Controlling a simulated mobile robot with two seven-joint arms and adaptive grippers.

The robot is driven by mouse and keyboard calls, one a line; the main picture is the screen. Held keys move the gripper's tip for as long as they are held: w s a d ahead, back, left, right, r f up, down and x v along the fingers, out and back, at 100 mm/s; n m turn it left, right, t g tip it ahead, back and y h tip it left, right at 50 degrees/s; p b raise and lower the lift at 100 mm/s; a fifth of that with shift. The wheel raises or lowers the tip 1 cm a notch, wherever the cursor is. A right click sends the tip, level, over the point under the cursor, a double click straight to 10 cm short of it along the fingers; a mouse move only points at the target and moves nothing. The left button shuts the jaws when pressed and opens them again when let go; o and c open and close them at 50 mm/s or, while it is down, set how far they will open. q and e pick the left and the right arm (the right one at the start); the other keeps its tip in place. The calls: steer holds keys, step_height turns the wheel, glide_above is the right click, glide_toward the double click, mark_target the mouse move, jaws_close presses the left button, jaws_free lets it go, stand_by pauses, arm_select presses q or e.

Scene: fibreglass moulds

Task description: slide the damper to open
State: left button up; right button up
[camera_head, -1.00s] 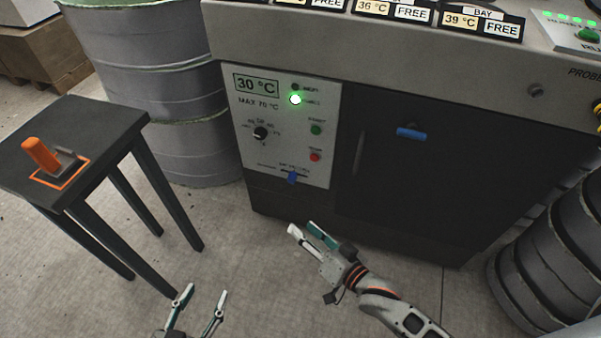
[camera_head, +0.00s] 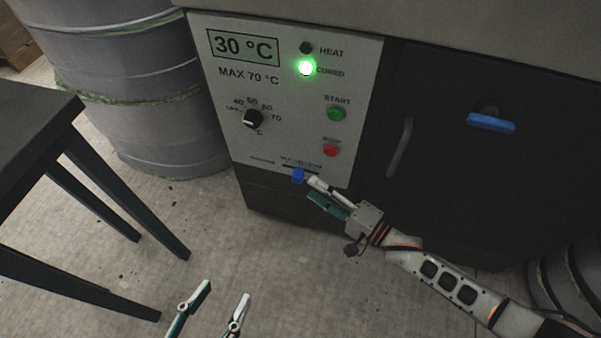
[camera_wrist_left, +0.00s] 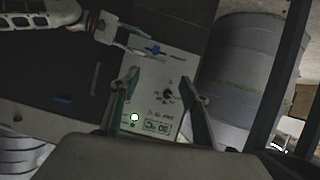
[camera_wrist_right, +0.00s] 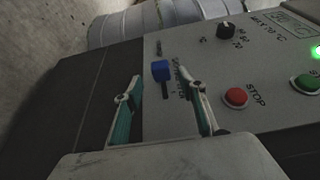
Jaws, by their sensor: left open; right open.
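The damper's blue knob (camera_head: 298,176) sits on a dark slot near the bottom of the light control panel (camera_head: 225,95). In the right wrist view the knob (camera_wrist_right: 160,70) shows ahead of and between the fingers. My right gripper (camera_head: 312,189) is open beside the knob, at its right in the head view. I cannot tell whether a finger touches it. My left gripper (camera_head: 226,292) is open and empty, low over the floor. The left wrist view also shows the knob (camera_wrist_left: 154,50) with the right gripper (camera_wrist_left: 135,45) close to it.
The panel carries a dial (camera_head: 253,118), a green START button (camera_head: 337,114) and a red STOP button (camera_head: 331,150). A dark door with a blue handle (camera_head: 491,122) is at the right. A grey drum (camera_head: 130,60) and a dark table (camera_head: 40,130) stand at the left.

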mark_target(300, 184)
steer(key=b+x, duration=0.1)
steer(key=x, duration=0.5)
steer(key=shift+s+f+b, duration=0.1)
steer(key=shift+f+b, duration=0.05)
steer(key=shift+b, duration=0.15)
steer(key=shift+w+a, duration=0.4)
arm_select(q)
steer(key=d, duration=0.1)
steer(key=n, duration=0.1)
steer(key=s+d+n, duration=0.1)
steer(key=shift+d+f+h, duration=0.3)
steer(key=shift+f, duration=0.1)
arm_select(e)
jaws_close()
steer(key=shift+d, duration=0.1)
